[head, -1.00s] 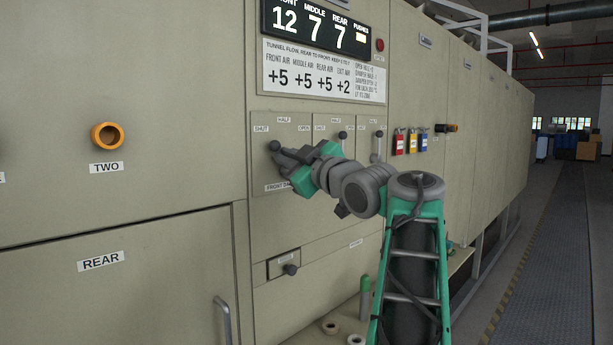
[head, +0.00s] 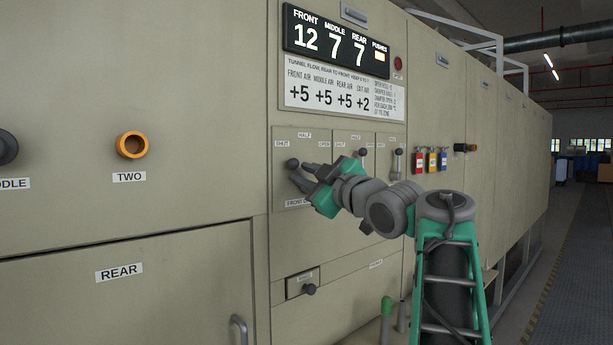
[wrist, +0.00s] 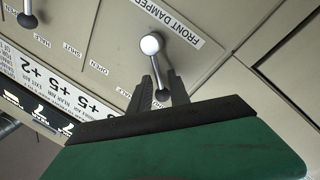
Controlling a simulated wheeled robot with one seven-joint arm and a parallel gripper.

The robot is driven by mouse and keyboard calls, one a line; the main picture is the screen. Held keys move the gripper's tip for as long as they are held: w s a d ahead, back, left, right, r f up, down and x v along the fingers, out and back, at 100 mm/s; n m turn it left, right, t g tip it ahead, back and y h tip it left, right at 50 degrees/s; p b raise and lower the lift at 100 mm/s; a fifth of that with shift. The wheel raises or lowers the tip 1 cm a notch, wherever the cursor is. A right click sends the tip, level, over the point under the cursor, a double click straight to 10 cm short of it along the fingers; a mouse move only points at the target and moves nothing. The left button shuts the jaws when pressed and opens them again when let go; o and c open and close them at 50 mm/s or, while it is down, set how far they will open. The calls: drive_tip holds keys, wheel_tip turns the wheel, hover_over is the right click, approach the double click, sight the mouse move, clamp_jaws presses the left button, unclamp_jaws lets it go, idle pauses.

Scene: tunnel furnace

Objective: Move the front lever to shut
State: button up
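The front lever (wrist: 157,70) has a bright round hub and a dark knob. In the head view its knob (head: 292,162) stands at the upper left of the front damper panel, just below the SHUT label (head: 282,143). My gripper (head: 303,174) is at this lever, its fingers just right of and below the knob. In the wrist view my gripper's fingers (wrist: 162,76) are apart, with the rod and knob between them and gaps beside the rod.
The middle lever (head: 363,153) and rear lever (head: 397,152) stand close on the right. Above is the number display (head: 335,45). Coloured padlocks (head: 431,160) hang farther right.

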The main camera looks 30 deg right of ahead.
drive_tip(key=shift+o, duration=0.6)
drive_tip(key=shift+s, duration=0.1)
drive_tip(key=shift+s+d+f, duration=0.1)
drive_tip(key=shift+s+d, duration=0.05)
drive_tip(key=shift+s, duration=0.25)
drive_tip(key=s+b, duration=0.1)
drive_tip(key=s, duration=0.5)
drive_tip(key=shift+s+f, duration=0.4)
drive_tip(key=shift+f, duration=0.05)
drive_tip(key=shift+d, duration=0.1)
